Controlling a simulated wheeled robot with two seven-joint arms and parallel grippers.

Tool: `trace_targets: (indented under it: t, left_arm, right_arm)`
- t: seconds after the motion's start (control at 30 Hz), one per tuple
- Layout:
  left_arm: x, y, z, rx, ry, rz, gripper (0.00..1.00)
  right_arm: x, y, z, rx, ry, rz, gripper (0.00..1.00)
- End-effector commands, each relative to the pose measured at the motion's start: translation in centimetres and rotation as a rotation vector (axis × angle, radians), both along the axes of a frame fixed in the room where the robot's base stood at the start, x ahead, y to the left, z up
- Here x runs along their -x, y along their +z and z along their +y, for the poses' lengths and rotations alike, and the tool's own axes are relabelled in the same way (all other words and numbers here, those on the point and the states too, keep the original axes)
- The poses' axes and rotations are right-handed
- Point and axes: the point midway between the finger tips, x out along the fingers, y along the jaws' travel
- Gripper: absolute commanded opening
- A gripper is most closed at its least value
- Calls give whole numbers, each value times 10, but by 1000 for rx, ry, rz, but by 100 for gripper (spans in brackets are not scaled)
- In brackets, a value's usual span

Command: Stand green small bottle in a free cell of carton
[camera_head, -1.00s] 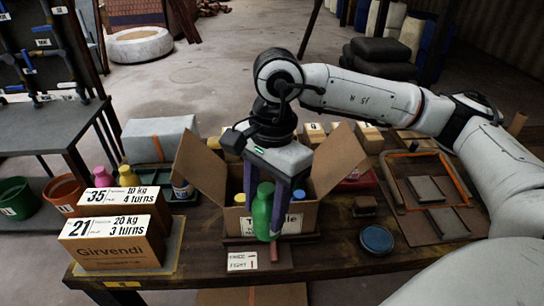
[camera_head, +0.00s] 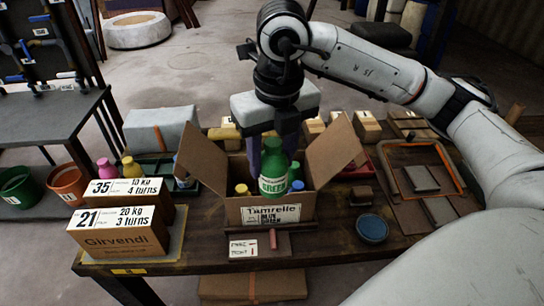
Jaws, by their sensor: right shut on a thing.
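The green small bottle (camera_head: 273,176) is upright, with a pale label facing me. My right gripper (camera_head: 273,150) is shut on it from above, its dark fingers on either side. The bottle is over the open cardboard carton (camera_head: 246,213), behind its front wall. Its lower end is close to the rim, and I cannot tell how far inside it is. A yellow bottle top (camera_head: 242,190) shows in the carton's left part and another small bottle top (camera_head: 298,186) at the right. The cell walls and the carton floor are hidden. My left gripper is not in view.
The carton's side flaps (camera_head: 333,152) stand open. Boxes marked 35 and 21 (camera_head: 120,232) stand at the left, with pink and yellow bottles (camera_head: 131,168) behind. A small sign (camera_head: 243,247) lies in front. A blue round dish (camera_head: 372,228) and a framed tray (camera_head: 421,143) are at the right.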

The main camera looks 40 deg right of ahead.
Motion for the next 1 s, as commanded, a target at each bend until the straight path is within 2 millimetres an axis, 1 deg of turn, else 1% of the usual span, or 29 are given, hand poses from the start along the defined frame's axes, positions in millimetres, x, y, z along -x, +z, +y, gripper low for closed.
trace_targets:
  t: [0.17, 0.3, 0.6, 0.8, 1.0]
  left_arm:
    - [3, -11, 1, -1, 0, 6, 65]
    - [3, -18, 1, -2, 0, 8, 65]
    - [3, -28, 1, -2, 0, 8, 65]
    - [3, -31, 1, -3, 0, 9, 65]
    - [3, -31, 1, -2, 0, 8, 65]
  right_arm:
    - [-16, -12, -10, 1, -2, -1, 13]
    - [-32, -22, -19, -1, -1, -1, 13]
    - [-63, -40, -38, -1, 1, -1, 13]
    - [-74, -46, -45, 0, 3, -1, 13]
    - [-77, -47, -47, 0, 4, -2, 13]
